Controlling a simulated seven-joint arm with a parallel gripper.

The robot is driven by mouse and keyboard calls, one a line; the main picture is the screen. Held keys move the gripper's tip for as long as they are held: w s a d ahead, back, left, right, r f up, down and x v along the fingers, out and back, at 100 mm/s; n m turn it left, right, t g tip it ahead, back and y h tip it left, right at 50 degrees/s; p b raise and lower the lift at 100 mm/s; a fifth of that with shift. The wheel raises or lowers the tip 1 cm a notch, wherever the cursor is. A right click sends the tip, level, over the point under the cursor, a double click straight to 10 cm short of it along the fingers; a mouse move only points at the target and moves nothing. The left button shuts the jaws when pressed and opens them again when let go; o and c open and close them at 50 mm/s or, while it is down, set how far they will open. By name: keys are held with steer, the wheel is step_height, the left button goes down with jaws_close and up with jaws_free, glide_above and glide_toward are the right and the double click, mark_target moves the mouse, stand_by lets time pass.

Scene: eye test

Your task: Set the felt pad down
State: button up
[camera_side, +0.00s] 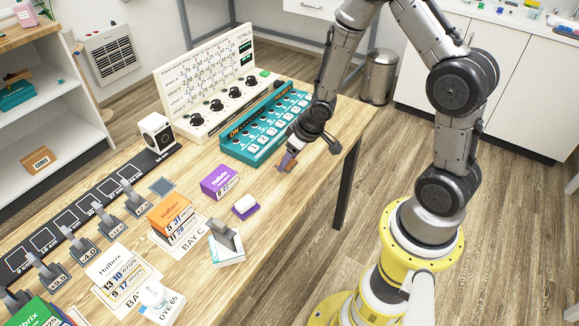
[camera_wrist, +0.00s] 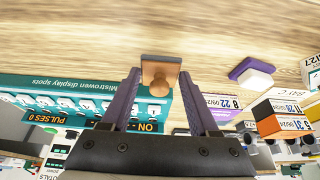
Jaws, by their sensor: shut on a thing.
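My gripper (camera_side: 291,153) has purple fingers, also seen in the wrist view (camera_wrist: 160,88). They are shut on a brown square piece with a round knob (camera_wrist: 160,70), which I take to be the felt pad. In the side view the brown piece (camera_side: 287,163) shows small at the fingertips, over the right part of the wooden table (camera_side: 300,205). I cannot tell whether it touches the table. A purple-and-white block (camera_side: 245,206) lies on the table, apart from the gripper; it also shows in the wrist view (camera_wrist: 251,73).
A teal button panel (camera_side: 262,127) stands just behind the gripper, with a white dial panel (camera_side: 205,85) beyond it. Bare table lies in front of the gripper.

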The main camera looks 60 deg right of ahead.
mark_target(291, 164)
steer(key=shift+f, duration=1.7)
steer(key=shift+f, duration=0.2)
steer(key=o, duration=1.3)
steer(key=shift+o, duration=0.2)
steer(key=shift+r, duration=0.15)
